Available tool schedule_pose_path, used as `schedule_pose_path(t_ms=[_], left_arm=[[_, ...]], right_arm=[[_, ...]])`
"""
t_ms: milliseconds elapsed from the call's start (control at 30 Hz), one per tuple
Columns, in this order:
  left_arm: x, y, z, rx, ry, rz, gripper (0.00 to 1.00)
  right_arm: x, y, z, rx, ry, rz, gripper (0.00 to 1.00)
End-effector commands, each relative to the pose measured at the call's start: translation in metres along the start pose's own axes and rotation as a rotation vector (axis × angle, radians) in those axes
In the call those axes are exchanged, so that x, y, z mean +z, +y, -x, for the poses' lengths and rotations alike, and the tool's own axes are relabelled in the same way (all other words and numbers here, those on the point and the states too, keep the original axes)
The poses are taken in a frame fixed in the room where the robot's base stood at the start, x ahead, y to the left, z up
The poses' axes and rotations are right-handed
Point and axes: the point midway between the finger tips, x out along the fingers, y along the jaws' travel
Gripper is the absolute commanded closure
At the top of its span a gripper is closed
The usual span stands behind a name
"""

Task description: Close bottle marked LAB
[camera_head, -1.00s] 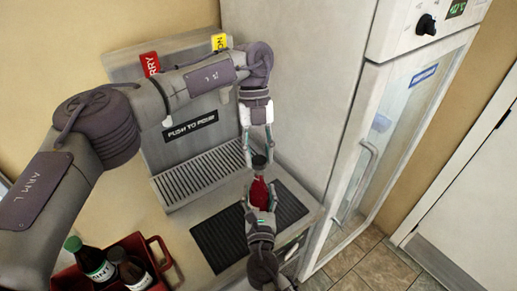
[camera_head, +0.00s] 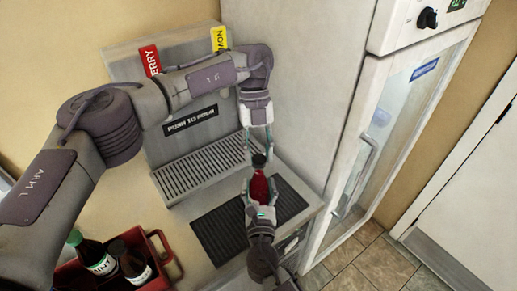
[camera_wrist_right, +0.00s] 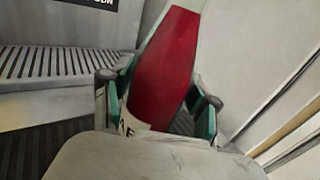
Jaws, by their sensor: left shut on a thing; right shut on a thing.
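A bottle with red contents (camera_head: 259,187) stands above the black mat on the counter. My right gripper (camera_head: 259,196) is shut on its body from the near side. In the right wrist view the red bottle (camera_wrist_right: 165,70) sits between the green-lined fingers (camera_wrist_right: 160,100), and its top is out of frame. A white label shows only partly, low down, and I cannot read LAB on it. My left gripper (camera_head: 258,150) points down above the bottle and is shut on a small dark cap (camera_head: 259,160). The cap is at the bottle's mouth; whether it is seated is too small to tell.
A dispenser (camera_head: 160,165) with a grille and red and yellow tags stands behind to the left. A red crate (camera_head: 160,262) holds dark bottles (camera_head: 97,258) at the lower left. A ribbed black mat (camera_head: 222,233) lies under the bottle. A glass-door cabinet (camera_head: 385,140) stands right.

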Motion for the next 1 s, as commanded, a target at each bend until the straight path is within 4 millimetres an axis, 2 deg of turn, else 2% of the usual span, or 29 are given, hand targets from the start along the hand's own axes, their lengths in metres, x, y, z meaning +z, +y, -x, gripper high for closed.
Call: schedule_pose_path(t_ms=[1000], left_arm=[[0.004, 0.0, -0.01, -0.001, 0.001, -0.002, 0.75]], right_arm=[[-0.001, 0.0, 0.0, -0.001, 0.001, 0.001, 1.0]])
